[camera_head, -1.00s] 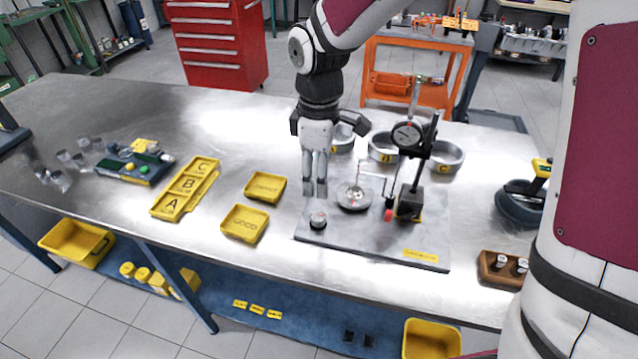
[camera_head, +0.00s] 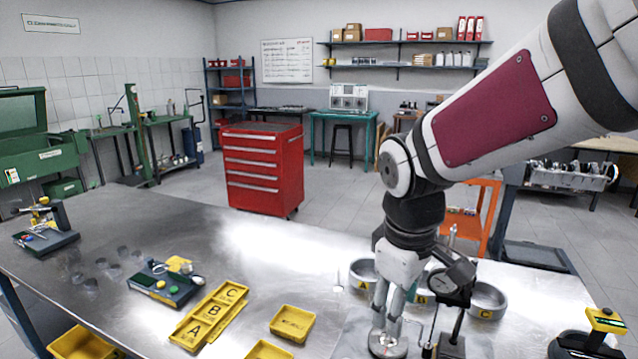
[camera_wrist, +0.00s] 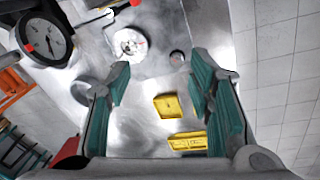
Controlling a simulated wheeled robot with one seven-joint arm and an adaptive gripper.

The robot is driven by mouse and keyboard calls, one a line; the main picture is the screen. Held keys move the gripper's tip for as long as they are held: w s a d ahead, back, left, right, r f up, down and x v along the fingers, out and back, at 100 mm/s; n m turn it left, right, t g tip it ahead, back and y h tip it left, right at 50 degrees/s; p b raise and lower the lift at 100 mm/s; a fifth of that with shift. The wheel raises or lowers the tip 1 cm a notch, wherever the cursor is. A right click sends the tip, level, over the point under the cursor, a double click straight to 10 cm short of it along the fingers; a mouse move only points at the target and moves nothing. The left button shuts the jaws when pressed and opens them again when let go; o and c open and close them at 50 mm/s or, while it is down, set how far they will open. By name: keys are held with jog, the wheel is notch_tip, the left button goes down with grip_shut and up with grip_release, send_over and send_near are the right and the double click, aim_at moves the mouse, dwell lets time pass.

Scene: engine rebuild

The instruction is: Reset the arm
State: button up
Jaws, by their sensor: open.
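My gripper (camera_head: 386,312) hangs pointing down over the metal bench (camera_head: 170,228), in front of the dial gauge stand (camera_head: 452,318). In the wrist view its two green-padded fingers (camera_wrist: 160,75) are spread apart with nothing between them. A round metal part (camera_head: 388,344) shows just below the fingertips in the head view; I cannot tell whether they touch it. The wrist view shows the dial gauge (camera_wrist: 44,42) at upper left and a round silver disc (camera_wrist: 130,42) beyond the fingers.
A yellow A-B-C tray (camera_head: 210,316) and a yellow bin (camera_head: 292,323) lie left of my gripper. Metal rings (camera_head: 487,300) stand behind and right of it.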

jog(key=s+d+r+m+t, duration=0.1)
jog(key=s+d+r+m, duration=0.2)
jog(key=s, duration=0.4)
jog(key=s+d+r+m+t, duration=0.2)
jog(key=s+d+r+m, duration=0.1)
jog(key=s+m, duration=0.3)
jog(key=shift+s+d+r+y, duration=0.25)
jog(key=shift+s+d+y, duration=0.2)
jog(key=shift+s, duration=0.45)
dwell(0.5)
